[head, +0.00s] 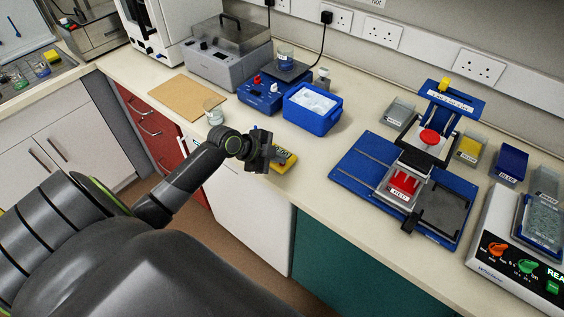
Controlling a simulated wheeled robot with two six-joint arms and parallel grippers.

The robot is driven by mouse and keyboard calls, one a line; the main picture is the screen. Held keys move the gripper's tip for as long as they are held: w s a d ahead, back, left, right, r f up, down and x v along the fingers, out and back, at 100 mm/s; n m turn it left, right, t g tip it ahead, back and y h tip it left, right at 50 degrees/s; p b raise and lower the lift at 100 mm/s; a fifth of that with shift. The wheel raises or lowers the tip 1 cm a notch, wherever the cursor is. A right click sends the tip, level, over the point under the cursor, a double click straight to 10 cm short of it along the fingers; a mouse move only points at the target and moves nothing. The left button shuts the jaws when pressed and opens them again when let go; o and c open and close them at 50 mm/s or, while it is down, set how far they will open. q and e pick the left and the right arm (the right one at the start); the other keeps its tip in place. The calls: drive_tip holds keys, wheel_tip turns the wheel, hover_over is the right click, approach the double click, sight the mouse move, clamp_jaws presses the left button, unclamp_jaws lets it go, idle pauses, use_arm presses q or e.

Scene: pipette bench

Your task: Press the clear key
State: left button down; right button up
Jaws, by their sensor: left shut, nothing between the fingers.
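A small yellow device (284,160) lies on the bench near its front edge, left of centre. It may carry the clear key, but its keys and lettering are too small to read, and my gripper covers its left part. My left gripper (266,158) is shut and empty, at the left side of the yellow device. I cannot tell whether it touches the device. My right gripper is not in view.
Behind stand a blue ice box (312,108) and a blue stirrer (262,95). A glass beaker (214,114) is left of my gripper. A blue press station (360,172) and a white instrument (490,268) stand right. The bench between device and station is clear.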

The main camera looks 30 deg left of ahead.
use_arm(q)
drive_tip(key=shift+r, duration=0.55)
drive_tip(key=shift+p, duration=0.3)
wheel_tip(320, 180, up, 6)
drive_tip(key=p, duration=0.4)
idle(0.5)
